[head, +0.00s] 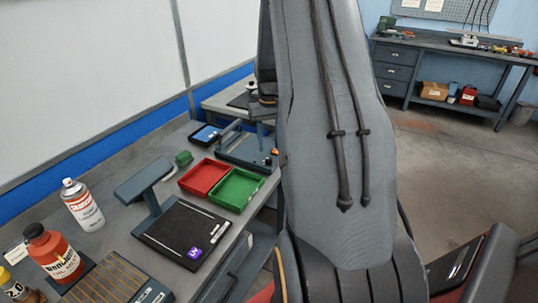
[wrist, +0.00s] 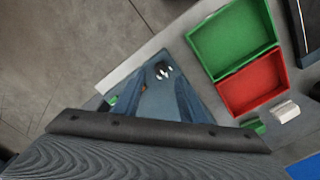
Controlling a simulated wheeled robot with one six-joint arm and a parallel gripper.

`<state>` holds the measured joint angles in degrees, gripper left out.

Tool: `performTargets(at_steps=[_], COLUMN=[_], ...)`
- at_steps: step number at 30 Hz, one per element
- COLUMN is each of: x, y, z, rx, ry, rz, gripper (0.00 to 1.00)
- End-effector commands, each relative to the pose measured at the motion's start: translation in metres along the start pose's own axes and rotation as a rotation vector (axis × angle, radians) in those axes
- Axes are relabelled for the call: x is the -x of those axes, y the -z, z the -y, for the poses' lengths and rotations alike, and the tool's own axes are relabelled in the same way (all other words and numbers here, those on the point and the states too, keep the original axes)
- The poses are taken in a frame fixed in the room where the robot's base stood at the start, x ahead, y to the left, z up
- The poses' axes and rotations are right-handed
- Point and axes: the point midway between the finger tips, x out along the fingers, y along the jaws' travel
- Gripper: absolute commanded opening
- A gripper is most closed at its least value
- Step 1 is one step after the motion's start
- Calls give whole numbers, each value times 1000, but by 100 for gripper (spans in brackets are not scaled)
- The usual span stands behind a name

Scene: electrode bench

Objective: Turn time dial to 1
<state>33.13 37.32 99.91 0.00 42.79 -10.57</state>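A blue-grey bench device (head: 232,152) stands beyond the two trays in the head view, partly behind my arm. It also shows between my fingers in the wrist view (wrist: 158,100). A small dark knob with white marks (wrist: 163,71) sits on it and looks like the dial. Its setting is too small to read. My gripper (wrist: 158,78) is over the device, its two dark blue fingers apart on either side of the knob. Nothing shows held. I cannot tell whether either finger touches the knob.
A green tray (head: 262,189) and a red tray (head: 186,181) lie beside the device. A small green block (head: 183,157) and a blue-screened gadget (head: 206,134) are near. A spray can (head: 84,212), red bottle (head: 56,262) and black-plated stand (head: 165,235) fill the nearer bench.

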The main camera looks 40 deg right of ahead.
Motion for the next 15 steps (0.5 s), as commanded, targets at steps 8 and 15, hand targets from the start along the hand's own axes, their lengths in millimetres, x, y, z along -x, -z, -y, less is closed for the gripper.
performTargets(at_steps=[8,15], x=[-41,-56], y=[-1,-1], z=[1,1], rx=[1,1], ry=[0,0], rz=[2,0], gripper=[38,38])
